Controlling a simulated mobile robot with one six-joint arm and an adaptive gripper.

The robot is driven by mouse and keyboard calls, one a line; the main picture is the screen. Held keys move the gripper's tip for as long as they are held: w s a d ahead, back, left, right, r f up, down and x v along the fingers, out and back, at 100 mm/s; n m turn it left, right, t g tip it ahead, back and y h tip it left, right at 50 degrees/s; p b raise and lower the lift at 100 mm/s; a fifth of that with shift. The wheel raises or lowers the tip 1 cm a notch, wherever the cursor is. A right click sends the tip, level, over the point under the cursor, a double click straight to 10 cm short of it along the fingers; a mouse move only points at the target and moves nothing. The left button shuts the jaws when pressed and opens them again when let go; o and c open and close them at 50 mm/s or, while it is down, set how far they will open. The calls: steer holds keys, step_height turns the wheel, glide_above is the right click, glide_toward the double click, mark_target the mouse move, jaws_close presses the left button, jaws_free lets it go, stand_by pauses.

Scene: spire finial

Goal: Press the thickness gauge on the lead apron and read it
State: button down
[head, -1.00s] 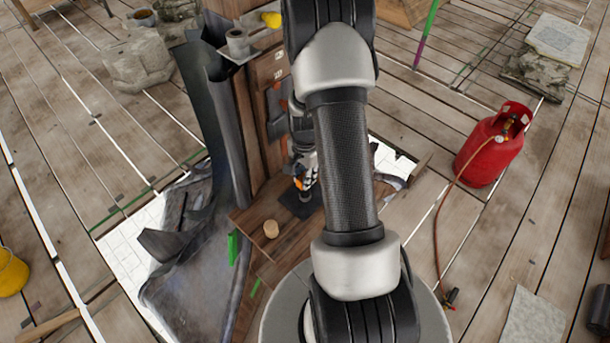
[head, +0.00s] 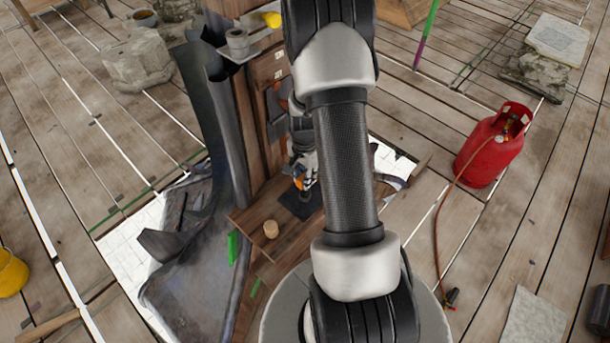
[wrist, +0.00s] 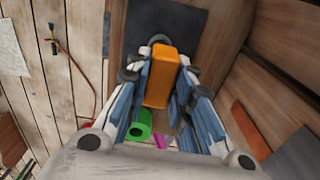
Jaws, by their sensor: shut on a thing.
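My gripper (wrist: 160,95) is shut on an orange block-shaped gauge (wrist: 160,76), between its blue-sided fingers. A rounded dark end shows at the gauge's far side, by a dark grey square sheet (wrist: 165,25). In the head view the gauge (head: 300,183) is low over this sheet (head: 300,204), which lies on a wooden board. I cannot tell whether they touch. Its reading does not show. Large grey lead-like sheeting (head: 215,120) hangs to the left and spreads below; I cannot tell whether it or the square is the apron. My arm hides part of the board.
A small wooden cylinder (head: 270,229) stands on the board (head: 285,240) near the sheet. A wooden post (head: 242,110) rises close behind. A red gas bottle (head: 490,148) with a hose stands at right, and a yellow bucket (head: 10,272) at far left.

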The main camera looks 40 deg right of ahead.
steer(key=shift+s, duration=0.1)
steer(key=shift+r+p, duration=1.75)
steer(key=shift+r, duration=0.75)
steer(key=shift+f, duration=0.25)
steer(key=shift+f+b, duration=1.95)
steer(key=shift+f, duration=0.2)
steer(key=c, duration=1.3)
jaws_free()
